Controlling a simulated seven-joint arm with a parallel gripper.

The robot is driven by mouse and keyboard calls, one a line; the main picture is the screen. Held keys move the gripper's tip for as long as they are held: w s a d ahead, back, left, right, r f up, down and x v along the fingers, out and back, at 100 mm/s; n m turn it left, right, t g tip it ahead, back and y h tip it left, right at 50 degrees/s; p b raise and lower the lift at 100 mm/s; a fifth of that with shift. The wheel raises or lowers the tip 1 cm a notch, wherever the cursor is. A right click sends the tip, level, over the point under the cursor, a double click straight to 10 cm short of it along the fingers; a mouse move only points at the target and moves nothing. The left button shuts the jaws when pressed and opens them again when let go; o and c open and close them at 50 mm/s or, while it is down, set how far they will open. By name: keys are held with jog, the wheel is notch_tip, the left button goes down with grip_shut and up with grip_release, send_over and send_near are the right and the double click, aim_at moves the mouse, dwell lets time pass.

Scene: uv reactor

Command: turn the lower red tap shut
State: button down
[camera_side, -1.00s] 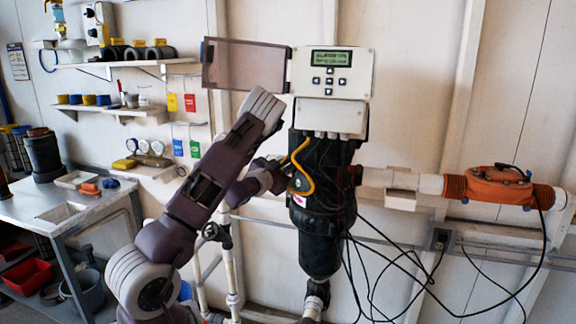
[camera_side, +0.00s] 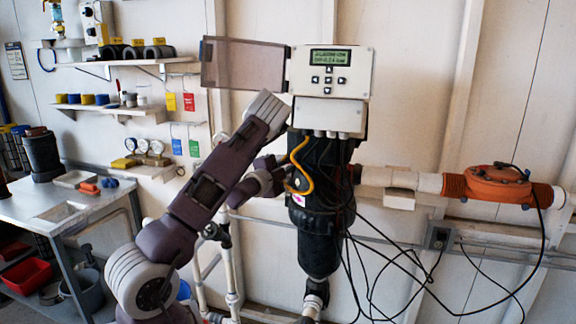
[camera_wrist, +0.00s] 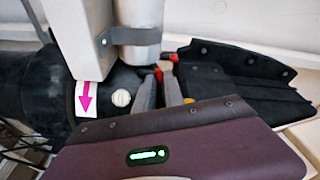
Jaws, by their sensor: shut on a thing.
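In the wrist view, a small red tap (camera_wrist: 158,74) shows at the tips of my gripper (camera_wrist: 160,92). The two grey fingers are close together and shut on it, and they hide most of the tap. A pale pipe stands right behind it. In the side view, my gripper (camera_side: 290,187) is at the left side of the black reactor body (camera_side: 322,215). The tap cannot be made out there, and its exact angle is not clear in either view.
A control box (camera_side: 331,75) with its cover (camera_side: 243,64) swung open sits above. A yellow hose (camera_side: 301,165) and loose black cables (camera_side: 390,265) hang close by. An orange fitting (camera_side: 497,185) is on the right pipe. A workbench (camera_side: 62,205) stands at left.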

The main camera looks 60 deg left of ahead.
jog(key=shift+m, duration=0.6)
jog(key=c, duration=1.5)
grip_release()
